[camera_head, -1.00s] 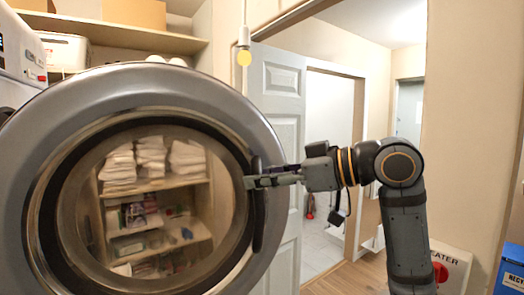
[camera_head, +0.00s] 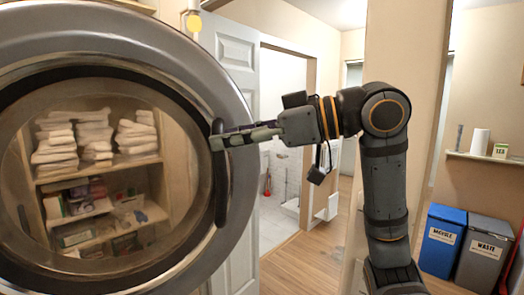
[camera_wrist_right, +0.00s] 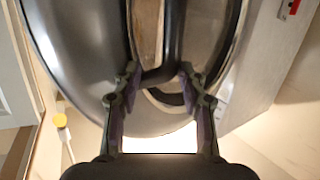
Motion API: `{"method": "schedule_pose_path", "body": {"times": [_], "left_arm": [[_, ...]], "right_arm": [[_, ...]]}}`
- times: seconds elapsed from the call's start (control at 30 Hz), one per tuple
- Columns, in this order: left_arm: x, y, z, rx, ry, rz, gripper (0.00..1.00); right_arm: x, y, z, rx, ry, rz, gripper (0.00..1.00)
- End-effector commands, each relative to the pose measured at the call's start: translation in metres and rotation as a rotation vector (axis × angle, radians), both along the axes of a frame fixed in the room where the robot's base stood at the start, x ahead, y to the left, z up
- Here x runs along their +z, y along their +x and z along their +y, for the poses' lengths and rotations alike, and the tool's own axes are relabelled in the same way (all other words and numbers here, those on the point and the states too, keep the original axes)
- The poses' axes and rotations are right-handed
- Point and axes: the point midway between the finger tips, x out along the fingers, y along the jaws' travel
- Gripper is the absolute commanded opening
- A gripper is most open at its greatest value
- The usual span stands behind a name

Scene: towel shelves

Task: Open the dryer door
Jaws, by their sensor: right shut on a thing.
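The dryer door (camera_head: 190,62) is a large round grey ring with a glass middle, filling the left of the head view. A dark upright handle (camera_head: 220,188) sits on its right side. My right gripper (camera_head: 232,138) reaches in from the right and is shut on the handle near its upper part. In the right wrist view the handle (camera_wrist_right: 174,40) runs between the two fingers of the gripper (camera_wrist_right: 160,76), over the door's grey rim (camera_wrist_right: 75,50). My left gripper is not in view.
Shelves with folded towels (camera_head: 58,140) show in the door glass; whether reflected or behind it I cannot tell. A white panelled room door (camera_head: 236,75) stands close behind. Blue (camera_head: 441,240) and grey (camera_head: 481,252) bins stand at right. Wooden floor (camera_head: 305,262) is open between.

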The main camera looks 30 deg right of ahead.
Motion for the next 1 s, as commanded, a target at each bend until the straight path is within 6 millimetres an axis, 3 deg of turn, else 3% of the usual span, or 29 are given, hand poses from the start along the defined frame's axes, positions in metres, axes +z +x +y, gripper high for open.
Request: {"method": "schedule_pose_path", "body": {"times": [0.63, 1.0], "left_arm": [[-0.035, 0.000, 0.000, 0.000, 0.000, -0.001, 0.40], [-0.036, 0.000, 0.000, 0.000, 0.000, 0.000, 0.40]], "right_arm": [[-0.003, -0.049, -0.020, -0.003, 0.001, 0.002, 0.29], [-0.001, -0.055, -0.021, -0.001, 0.001, 0.006, 0.29]]}}
